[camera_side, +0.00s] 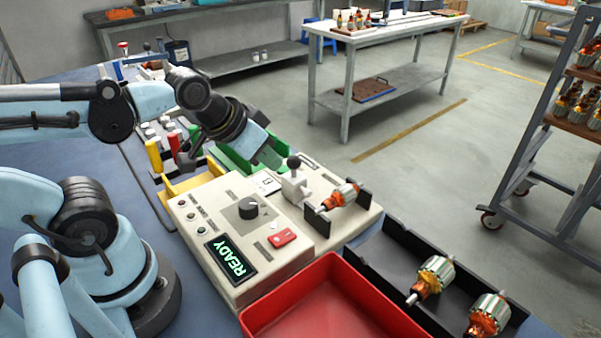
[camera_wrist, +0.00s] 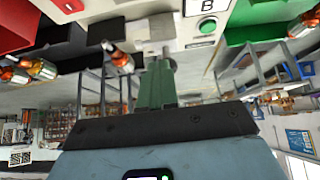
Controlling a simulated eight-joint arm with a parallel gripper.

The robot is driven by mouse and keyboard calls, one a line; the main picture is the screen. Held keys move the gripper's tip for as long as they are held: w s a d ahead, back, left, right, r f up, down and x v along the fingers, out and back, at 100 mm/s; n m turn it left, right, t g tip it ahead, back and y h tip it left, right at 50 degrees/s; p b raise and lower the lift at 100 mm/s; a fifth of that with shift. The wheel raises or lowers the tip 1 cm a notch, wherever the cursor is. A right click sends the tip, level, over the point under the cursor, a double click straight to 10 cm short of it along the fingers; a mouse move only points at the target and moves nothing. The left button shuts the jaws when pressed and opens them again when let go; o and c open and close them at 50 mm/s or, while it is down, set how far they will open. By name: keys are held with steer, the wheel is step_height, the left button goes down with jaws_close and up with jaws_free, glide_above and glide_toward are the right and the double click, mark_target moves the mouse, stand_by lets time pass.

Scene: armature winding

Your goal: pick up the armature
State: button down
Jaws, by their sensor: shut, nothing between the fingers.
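One armature (camera_side: 342,194), with copper windings and a silver core, sits between the black holders on the beige winding machine (camera_side: 232,217). It also shows in the wrist view (camera_wrist: 121,58). Two more armatures, a rear one (camera_side: 435,274) and a front one (camera_side: 487,315), lie in the black tray (camera_side: 390,272) at the lower right. My gripper (camera_side: 271,158) is shut and empty above the back of the machine, left of the mounted armature and apart from it. In the wrist view its green fingers (camera_wrist: 157,84) are together.
A red bin (camera_side: 330,305) stands in front of the machine, and a green bin (camera_side: 235,160) behind it. A black-knobbed lever (camera_side: 294,165) rises between my gripper and the mounted armature. The machine's display reads READY. A rack with armatures (camera_side: 578,105) stands at the right.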

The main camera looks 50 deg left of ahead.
steer(key=c, duration=1.8)
jaws_free()
steer(key=shift+c, duration=0.2)
steer(key=o, duration=1.3)
steer(key=g, duration=0.7)
glide_toward(343, 189)
steer(key=shift+w+f, duration=0.15)
steer(key=shift+f, duration=5.15)
